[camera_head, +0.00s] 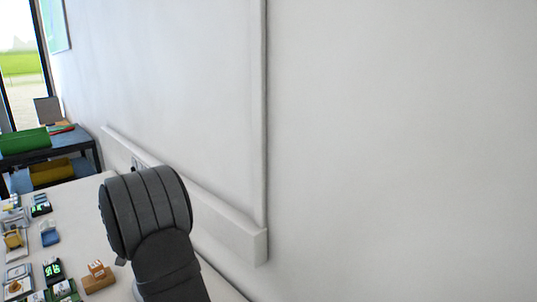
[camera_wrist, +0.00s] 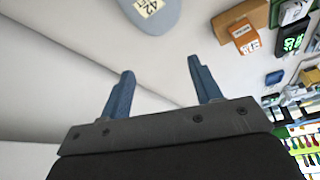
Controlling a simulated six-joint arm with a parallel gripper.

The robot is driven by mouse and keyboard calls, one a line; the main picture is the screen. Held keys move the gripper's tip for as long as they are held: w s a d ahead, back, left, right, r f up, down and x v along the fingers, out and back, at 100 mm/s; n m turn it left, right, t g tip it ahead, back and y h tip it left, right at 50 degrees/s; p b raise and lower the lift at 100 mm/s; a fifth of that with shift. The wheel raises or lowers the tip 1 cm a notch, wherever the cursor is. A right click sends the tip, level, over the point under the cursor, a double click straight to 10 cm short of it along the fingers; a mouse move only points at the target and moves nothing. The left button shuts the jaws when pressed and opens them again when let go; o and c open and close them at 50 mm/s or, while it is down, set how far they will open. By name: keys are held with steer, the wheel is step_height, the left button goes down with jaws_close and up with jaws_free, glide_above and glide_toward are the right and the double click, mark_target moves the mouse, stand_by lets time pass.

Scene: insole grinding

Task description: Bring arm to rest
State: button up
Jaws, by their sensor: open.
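In the wrist view my gripper (camera_wrist: 162,90) shows two blue fingers, spread wide apart with nothing between them. A grey-blue rounded piece, likely an insole (camera_wrist: 152,12), lies on the white surface beyond the fingers, with a yellow label reading 42. The gripper is apart from it. In the head view only a dark rounded link of my arm shows at the lower middle; the fingers are not visible there.
A white table (camera_head: 75,195) runs along a white wall (camera_head: 400,130). Several small devices and a brown block (camera_head: 98,279) stand at its left; the block also shows in the wrist view (camera_wrist: 240,20). A dark shelf (camera_head: 50,150) with green and yellow bins stands at the back left.

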steer(key=s+d+f+m+h, duration=0.1)
steer(key=s+d+m, duration=0.4)
steer(key=s+d, duration=0.5)
steer(key=s+d+f+m+h, duration=0.1)
steer(key=s+d+m, duration=0.4)
steer(key=s+d, duration=0.6)
steer(key=d+h, duration=0.1)
steer(key=d, duration=0.2)
steer(key=shift+f+h, duration=0.35)
steer(key=shift+h, duration=0.05)
steer(key=w+a+n, duration=0.2)
steer(key=w+a, duration=0.2)
steer(key=a, duration=0.1)
steer(key=w+a+r+n+y, duration=0.1)
steer(key=w+a+n, duration=0.1)
steer(key=w+a, duration=0.3)
steer(key=w+a+r+n+y, duration=0.1)
steer(key=w+a+n, duration=0.1)
steer(key=w+a, duration=0.3)
steer(key=shift+w+a+r, duration=0.1)
steer(key=shift+a+r, duration=0.05)
steer(key=shift+a, duration=0.05)
